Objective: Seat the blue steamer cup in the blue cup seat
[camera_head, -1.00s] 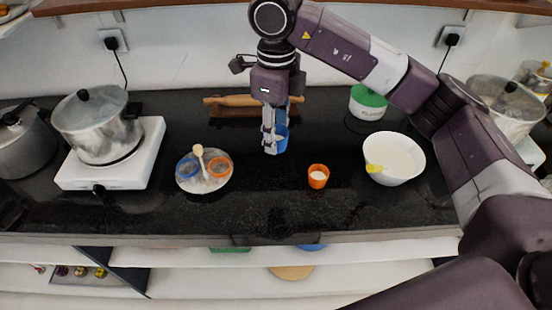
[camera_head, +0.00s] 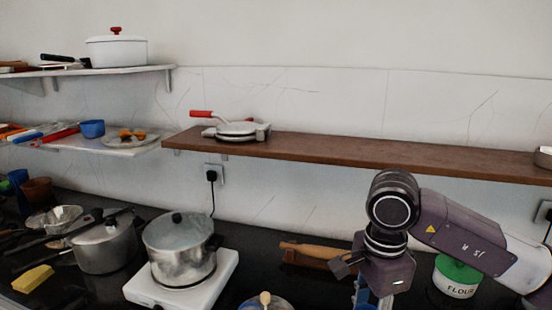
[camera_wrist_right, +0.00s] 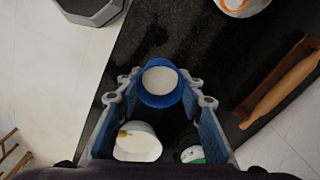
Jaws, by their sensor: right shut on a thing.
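My right gripper (camera_wrist_right: 160,78) is shut on the blue steamer cup (camera_wrist_right: 160,97) in the right wrist view. The cup has a blue rim and a pale round filling, and sits between the blue finger pads. In the head view only the upper part of this gripper shows; its fingertips and the cup are below the frame. The round seat plate (camera_wrist_right: 232,4) shows only its orange-ringed edge at the top of the wrist view, apart from the cup. In the head view the plate's top edge and a wooden spoon (camera_head: 265,299) show at the bottom. The blue cup seat is largely cut off. My left gripper is not seen.
A steel pot (camera_head: 180,250) stands on a white hot plate (camera_head: 210,285). A rolling pin (camera_head: 315,252) lies at the back, with a flour jar (camera_head: 457,276) at right. The white bowl (camera_wrist_right: 137,142) shows in the wrist view. A wooden shelf (camera_head: 370,155) hangs above.

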